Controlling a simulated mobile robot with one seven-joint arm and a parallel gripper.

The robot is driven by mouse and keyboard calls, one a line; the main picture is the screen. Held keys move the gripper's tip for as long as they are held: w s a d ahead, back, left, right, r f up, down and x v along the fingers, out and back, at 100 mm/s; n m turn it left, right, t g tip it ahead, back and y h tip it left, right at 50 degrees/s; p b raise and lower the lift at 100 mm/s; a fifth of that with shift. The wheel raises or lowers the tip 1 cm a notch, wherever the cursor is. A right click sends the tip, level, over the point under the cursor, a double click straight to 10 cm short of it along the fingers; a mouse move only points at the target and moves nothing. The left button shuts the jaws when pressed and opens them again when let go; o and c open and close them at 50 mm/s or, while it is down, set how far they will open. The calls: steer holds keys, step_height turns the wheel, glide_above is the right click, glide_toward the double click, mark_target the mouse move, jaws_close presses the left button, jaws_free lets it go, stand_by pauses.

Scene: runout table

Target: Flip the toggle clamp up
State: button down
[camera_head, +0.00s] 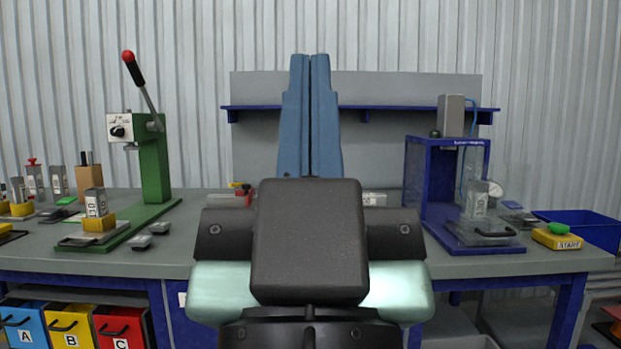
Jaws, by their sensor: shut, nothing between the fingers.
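My gripper (310,62) is in the middle of the view, pointing up, with its two long blue fingers shut together and nothing between them. It stands in front of the workbench and hides the bench's centre. A small low device with red and yellow parts (243,192) shows on the bench just left of my gripper. It may be the toggle clamp, but it is partly hidden and too small to tell whether its handle is up or down. My gripper is not seen touching it.
A green lever press (154,165) stands on the bench (205,265) at left, its red-knobbed lever raised. A blue-framed press (425,185) stands at right, beside a yellow START button box (557,240). A blue shelf (385,107) runs behind. Coloured drawers (70,330) sit below left.

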step_height(320, 180, up, 31)
steer(key=p, duration=2.9)
